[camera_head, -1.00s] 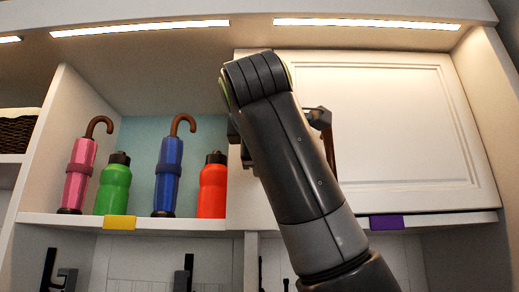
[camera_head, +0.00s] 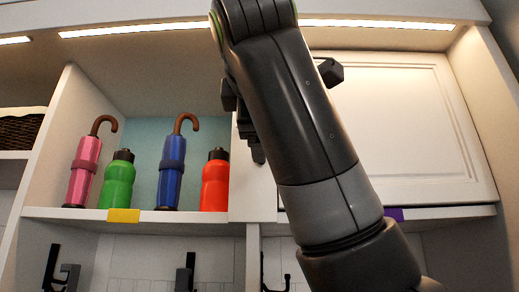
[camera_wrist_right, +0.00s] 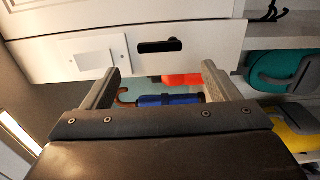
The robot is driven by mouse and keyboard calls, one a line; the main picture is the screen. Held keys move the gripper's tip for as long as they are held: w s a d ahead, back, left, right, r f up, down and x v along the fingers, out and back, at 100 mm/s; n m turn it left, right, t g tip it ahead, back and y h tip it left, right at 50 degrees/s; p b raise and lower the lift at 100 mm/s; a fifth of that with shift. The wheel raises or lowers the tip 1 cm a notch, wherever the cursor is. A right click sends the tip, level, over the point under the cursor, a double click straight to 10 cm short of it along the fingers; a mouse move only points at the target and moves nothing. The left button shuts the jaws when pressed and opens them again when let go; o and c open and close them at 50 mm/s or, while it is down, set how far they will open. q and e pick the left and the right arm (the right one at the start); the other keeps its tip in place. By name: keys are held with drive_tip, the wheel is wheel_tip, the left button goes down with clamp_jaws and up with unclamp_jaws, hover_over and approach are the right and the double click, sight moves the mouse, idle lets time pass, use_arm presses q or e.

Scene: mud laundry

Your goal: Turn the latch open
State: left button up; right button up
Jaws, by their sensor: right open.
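In the right wrist view, a black oblong latch (camera_wrist_right: 160,46) lies roughly level across the pale cabinet front, beside a white square plate (camera_wrist_right: 118,50). My right gripper (camera_wrist_right: 158,80) is open and empty, its two fingers apart below the latch and not touching it in this view. In the head view my right arm stands in front of the cabinet door (camera_head: 410,130). It hides the latch and most of the gripper; only dark parts of the gripper show at the arm's sides. My left gripper is not in view.
Left of the door, the open shelf holds a pink umbrella (camera_head: 83,170), green bottle (camera_head: 118,182), blue umbrella (camera_head: 170,172) and red bottle (camera_head: 215,182). Yellow (camera_head: 123,216) and purple (camera_head: 394,214) tags mark the shelf edge. Black hooks (camera_head: 185,272) show below.

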drive_tip(key=s+b, duration=0.2)
drive_tip(key=s, duration=0.8)
